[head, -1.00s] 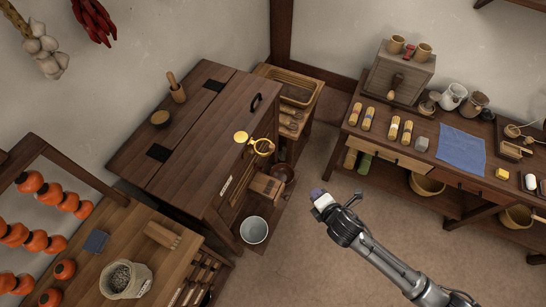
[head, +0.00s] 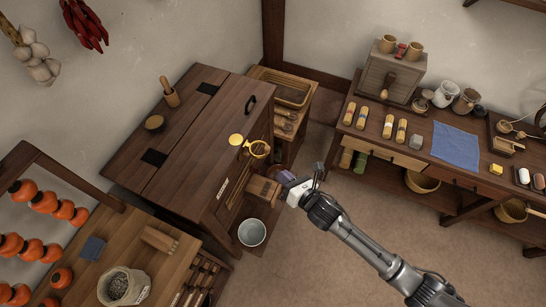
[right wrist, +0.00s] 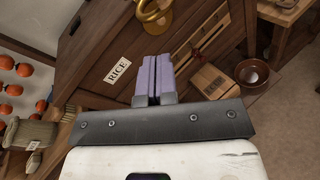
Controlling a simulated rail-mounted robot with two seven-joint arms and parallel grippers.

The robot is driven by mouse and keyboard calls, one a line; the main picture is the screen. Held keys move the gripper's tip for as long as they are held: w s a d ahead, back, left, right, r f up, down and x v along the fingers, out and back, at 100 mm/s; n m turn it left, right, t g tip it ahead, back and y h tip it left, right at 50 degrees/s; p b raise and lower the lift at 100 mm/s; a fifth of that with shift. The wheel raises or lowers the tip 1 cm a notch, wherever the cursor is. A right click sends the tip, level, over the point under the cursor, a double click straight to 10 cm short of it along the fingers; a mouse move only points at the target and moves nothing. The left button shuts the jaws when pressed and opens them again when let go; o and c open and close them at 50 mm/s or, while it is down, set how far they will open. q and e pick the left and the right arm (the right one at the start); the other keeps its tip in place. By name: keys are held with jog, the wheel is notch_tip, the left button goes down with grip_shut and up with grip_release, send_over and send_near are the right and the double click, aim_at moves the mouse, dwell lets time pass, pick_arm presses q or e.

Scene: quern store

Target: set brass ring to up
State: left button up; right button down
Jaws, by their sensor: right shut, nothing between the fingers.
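The brass ring (head: 258,148) is a yellow loop at the front edge of the dark wooden chest (head: 190,140), beside a round yellow disc (head: 236,139) on the lid. In the right wrist view the brass ring (right wrist: 153,12) is cut by the top edge, with a brass piece below it; whether it counts as up, I cannot tell. My right gripper (head: 283,178) is shut and empty, in front of the chest and to the lower right of the ring, apart from it. Its purple fingers (right wrist: 154,80) point towards the chest's front. My left gripper is out of view.
A RICE label (right wrist: 118,70) is on the chest's front. A cardboard-coloured box (right wrist: 214,82), a brown bowl (right wrist: 252,73) and a grey bucket (head: 252,232) are low beside it. A bench with a blue cloth (head: 455,146) stands at right. Floor between is open.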

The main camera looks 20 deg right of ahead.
aim_at(268, 151)
jog(key=w, duration=0.2)
jog(key=w+a, duration=0.1)
jog(key=w, duration=0.3)
jog(key=shift+a+r, duration=0.2)
jog(key=shift+r, duration=0.05)
jog(key=shift+w+r+p, duration=0.3)
jog(key=shift+w+p, duration=0.05)
jog(key=shift+w, duration=0.2)
jog(key=shift+w+r+g+p, duration=0.3)
jog(key=shift+r+p, duration=0.35)
jog(key=shift+p, duration=0.45)
jog(key=shift+f, duration=0.1)
